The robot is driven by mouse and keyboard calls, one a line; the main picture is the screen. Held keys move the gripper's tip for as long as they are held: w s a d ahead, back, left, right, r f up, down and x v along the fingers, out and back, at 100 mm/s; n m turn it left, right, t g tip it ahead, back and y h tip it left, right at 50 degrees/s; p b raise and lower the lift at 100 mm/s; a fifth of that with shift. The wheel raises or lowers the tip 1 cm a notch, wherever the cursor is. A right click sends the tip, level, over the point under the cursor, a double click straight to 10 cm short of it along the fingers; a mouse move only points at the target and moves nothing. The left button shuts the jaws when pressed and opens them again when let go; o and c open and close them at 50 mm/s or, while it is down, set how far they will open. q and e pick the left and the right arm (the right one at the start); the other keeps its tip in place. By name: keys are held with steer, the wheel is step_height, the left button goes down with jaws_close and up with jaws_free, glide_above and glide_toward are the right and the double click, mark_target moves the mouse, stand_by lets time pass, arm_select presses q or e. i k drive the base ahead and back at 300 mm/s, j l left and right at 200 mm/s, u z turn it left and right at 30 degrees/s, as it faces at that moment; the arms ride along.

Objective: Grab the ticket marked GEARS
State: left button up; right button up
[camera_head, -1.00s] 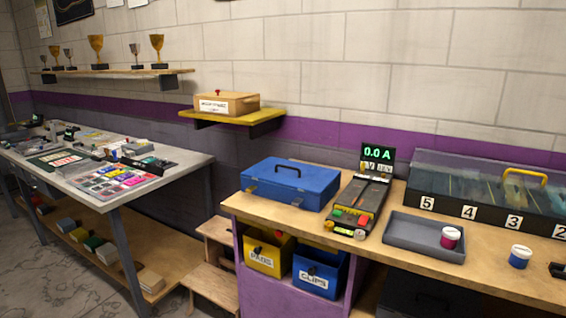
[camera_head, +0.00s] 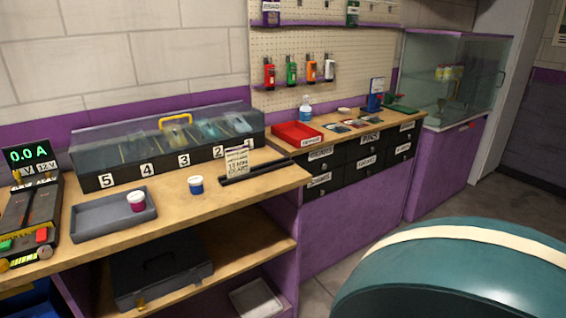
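No ticket that I can read as GEARS shows. A small upright printed card (camera_head: 238,162) stands at the right end of the wooden bench, by a black slotted bar (camera_head: 258,172); its print is too small to read for sure. A black drawer cabinet (camera_head: 342,172) to the right has several drawers with white labels, such as one label (camera_head: 367,161) that I cannot read clearly. Neither of my grippers is in view.
On the bench (camera_head: 165,213) stand a clear-lidded numbered case (camera_head: 98,180), a grey tray (camera_head: 92,224) with a red pot, and a blue pot (camera_head: 196,185). A red tray (camera_head: 296,134) sits on the cabinet. A large teal rounded object (camera_head: 450,275) fills the lower right.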

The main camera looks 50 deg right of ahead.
mark_target(237, 160)
steer(key=z, duration=1.35)
steer(key=i+l, duration=0.15)
steer(key=l, duration=0.25)
steer(key=i+l+u, duration=0.15)
steer(key=l, duration=0.2)
